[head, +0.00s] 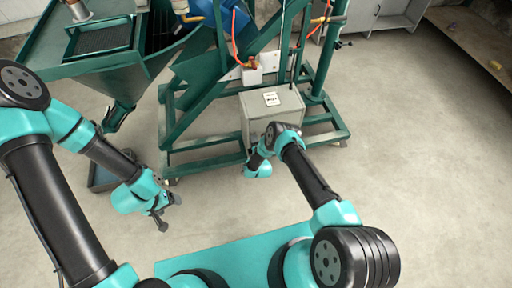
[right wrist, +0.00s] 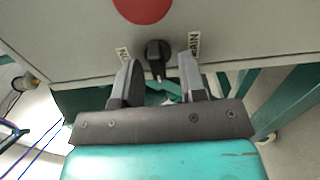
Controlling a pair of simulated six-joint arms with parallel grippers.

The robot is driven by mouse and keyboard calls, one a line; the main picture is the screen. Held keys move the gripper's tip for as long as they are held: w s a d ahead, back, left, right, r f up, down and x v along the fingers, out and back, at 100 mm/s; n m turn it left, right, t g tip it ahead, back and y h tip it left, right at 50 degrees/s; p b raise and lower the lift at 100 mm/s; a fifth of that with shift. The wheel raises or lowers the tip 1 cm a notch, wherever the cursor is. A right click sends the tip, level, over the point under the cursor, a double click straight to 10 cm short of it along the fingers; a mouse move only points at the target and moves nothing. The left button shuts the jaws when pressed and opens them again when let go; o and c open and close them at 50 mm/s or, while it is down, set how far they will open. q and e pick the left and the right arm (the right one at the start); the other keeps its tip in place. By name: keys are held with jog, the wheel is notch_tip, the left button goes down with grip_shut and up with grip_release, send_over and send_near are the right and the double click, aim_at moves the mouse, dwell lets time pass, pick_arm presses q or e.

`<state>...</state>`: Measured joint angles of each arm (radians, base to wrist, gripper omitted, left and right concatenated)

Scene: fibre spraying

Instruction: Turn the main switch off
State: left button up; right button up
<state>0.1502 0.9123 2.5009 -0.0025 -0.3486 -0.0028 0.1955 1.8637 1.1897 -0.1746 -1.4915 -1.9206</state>
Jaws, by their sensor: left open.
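The main switch (right wrist: 158,50) is a small black rotary knob on the face of the grey control box (head: 272,108), with a white label on each side; one reads MAIN. My right gripper (right wrist: 160,68) is open, its two fingers apart with the knob showing between and just beyond their tips. I cannot tell whether they touch it. In the head view the knob is hidden and my right wrist is in front of the box. My left gripper (head: 163,212) is open and empty over the floor at the left.
A large red disc (right wrist: 142,8) is on the box face above the knob. The box sits on a green wheeled frame (head: 178,145). A green hopper machine (head: 118,75) stands at the left, with a grey tray (head: 103,178) below. The floor at the right is clear.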

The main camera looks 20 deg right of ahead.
jog(key=s, duration=1.7)
jog(key=shift+s+a, duration=0.15)
jog(key=shift+s, duration=0.05)
notch_tip(320, 180, up, 9)
jog(key=d+m+g+y, duration=0.2)
jog(key=m+g+y, duration=0.1)
jog(key=m+g, duration=0.55)
jog(key=s+d+r+m+g+y, duration=0.1)
jog(key=s+r+m+g, duration=0.7)
jog(key=s+r, duration=0.8)
jog(key=d+m, duration=0.1)
jog(key=m, duration=0.2)
jog(key=shift+s+g, duration=0.35)
